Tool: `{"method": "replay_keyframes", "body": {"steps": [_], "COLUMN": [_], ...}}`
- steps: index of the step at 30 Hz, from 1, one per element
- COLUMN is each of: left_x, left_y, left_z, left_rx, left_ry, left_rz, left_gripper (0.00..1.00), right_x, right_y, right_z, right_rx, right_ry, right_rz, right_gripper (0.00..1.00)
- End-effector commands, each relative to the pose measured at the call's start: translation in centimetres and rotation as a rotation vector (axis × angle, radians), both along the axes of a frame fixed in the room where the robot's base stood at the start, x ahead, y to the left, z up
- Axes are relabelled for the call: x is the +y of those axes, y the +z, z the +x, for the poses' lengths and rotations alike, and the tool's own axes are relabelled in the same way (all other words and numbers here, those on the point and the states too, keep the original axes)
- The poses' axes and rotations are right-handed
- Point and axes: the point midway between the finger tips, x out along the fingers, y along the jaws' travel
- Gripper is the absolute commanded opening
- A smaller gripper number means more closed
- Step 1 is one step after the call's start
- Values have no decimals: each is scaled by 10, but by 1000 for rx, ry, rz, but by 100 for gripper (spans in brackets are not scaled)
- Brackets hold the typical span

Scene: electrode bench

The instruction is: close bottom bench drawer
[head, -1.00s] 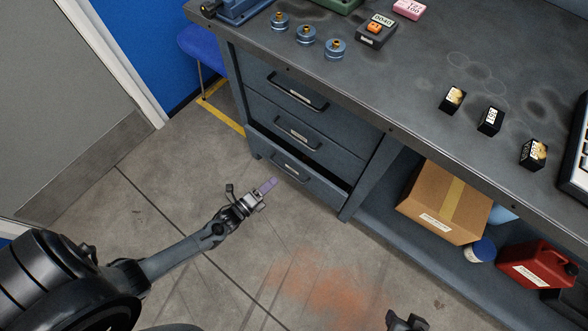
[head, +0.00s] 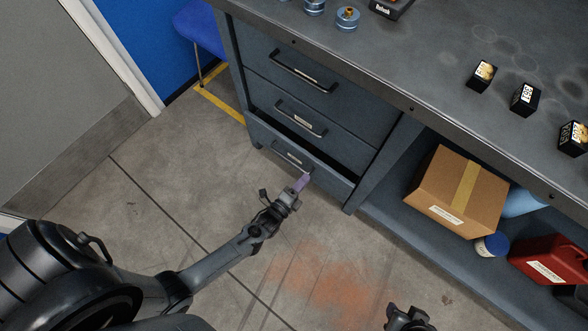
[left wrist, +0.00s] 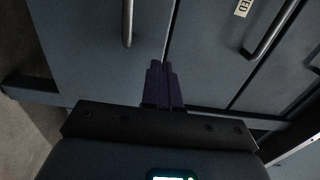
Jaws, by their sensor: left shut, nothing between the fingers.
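The bottom bench drawer (head: 328,182) stands slightly out from the bench, with a dark gap along its top edge. Its dark bar handle (head: 291,154) is at the front; the drawer front also fills the left of the left wrist view (left wrist: 85,45). My left gripper (head: 303,182) has its purple fingers shut and empty, just in front of the drawer face, to the right of and below the handle. The fingers show in the left wrist view (left wrist: 162,86) pointing at the front; I cannot tell whether they touch it. My right gripper (head: 408,318) shows only as a dark part at the bottom edge.
The middle drawer (head: 340,138) and top drawer (head: 330,65) look shut. A cardboard box (head: 435,190) and a red can (head: 548,258) sit on the lower shelf to the right. The floor (head: 200,170) before the drawers is clear. A blue chair (head: 197,28) stands beyond the bench's left end.

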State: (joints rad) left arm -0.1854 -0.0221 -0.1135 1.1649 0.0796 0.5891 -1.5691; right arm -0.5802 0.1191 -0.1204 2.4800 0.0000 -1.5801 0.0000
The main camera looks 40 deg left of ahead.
Motion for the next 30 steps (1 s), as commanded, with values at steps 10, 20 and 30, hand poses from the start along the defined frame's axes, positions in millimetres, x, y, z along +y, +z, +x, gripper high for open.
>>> {"method": "replay_keyframes", "body": {"steps": [10, 20, 30], "left_x": [-2, -2, 11], "left_y": [-2, 0, 1], "left_z": [46, 54, 57], "left_rx": [-2, 0, 0], "left_ry": [0, 0, 23], "left_rz": [-1, 0, 1], "left_gripper": [0, 0, 0], "right_x": [1, 0, -1], "right_y": [-28, -30, -28], "right_z": [0, 0, 1], "right_rx": [0, 0, -2], "right_ry": [-1, -2, 3], "right_rz": [2, 2, -4], "right_gripper": [43, 43, 43]}}
